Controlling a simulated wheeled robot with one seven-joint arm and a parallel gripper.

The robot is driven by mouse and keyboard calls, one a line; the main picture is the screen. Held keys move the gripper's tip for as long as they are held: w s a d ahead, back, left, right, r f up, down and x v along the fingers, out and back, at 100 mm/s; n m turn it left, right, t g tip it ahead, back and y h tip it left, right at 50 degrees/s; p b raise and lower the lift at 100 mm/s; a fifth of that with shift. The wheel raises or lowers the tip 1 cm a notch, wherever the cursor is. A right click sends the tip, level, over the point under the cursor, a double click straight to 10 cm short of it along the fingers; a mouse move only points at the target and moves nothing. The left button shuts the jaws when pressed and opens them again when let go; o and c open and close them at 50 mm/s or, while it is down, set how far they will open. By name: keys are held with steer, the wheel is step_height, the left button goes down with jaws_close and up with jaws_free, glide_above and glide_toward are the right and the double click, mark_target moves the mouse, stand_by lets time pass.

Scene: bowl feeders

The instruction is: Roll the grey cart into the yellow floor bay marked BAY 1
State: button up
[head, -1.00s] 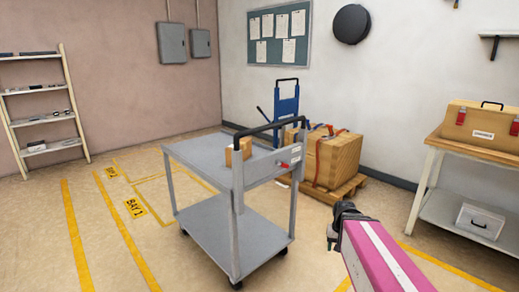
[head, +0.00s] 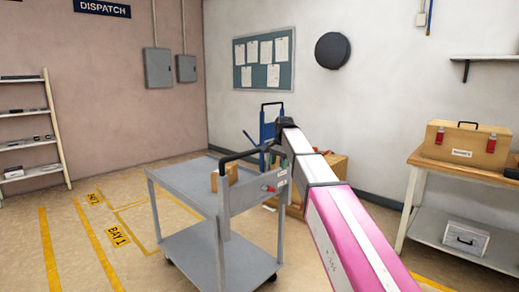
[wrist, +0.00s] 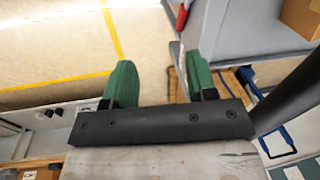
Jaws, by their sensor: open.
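The grey two-shelf cart (head: 185,184) stands upright with a small cardboard box (head: 224,177) on top. Its black push handle (head: 238,155) is on the near right side. A yellow floor plate reading BAY 1 (head: 117,236) lies left of the cart, beside yellow floor lines. The cart hides part of the floor behind it. My arm reaches up to the handle's right end in the head view, hiding my gripper's fingers. In the wrist view my gripper (wrist: 160,82) is open, its green fingers apart with nothing between them. A dark bar, likely the handle, crosses the right side there.
Behind the cart, a blue hand truck (head: 267,130) and a wooden crate (head: 338,165) stand near the wall. A workbench (head: 470,240) with a toolbox (head: 466,145) is at right. A shelf rack (head: 28,145) is at far left. The floor around the bay plate looks clear.

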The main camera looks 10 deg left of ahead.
steer(key=w+a+r+m, duration=0.1)
steer(key=a+r, duration=0.3)
steer(key=r, duration=0.4)
steer(key=w+a+r+m, duration=0.1)
steer(key=a+r, duration=0.2)
steer(key=r, duration=0.5)
steer(key=f, duration=0.3)
steer(key=w+a+f, duration=0.1)
steer(key=f, duration=0.3)
steer(key=a+f, duration=0.1)
steer(key=f, duration=0.2)
steer(key=shift+w+f, duration=0.25)
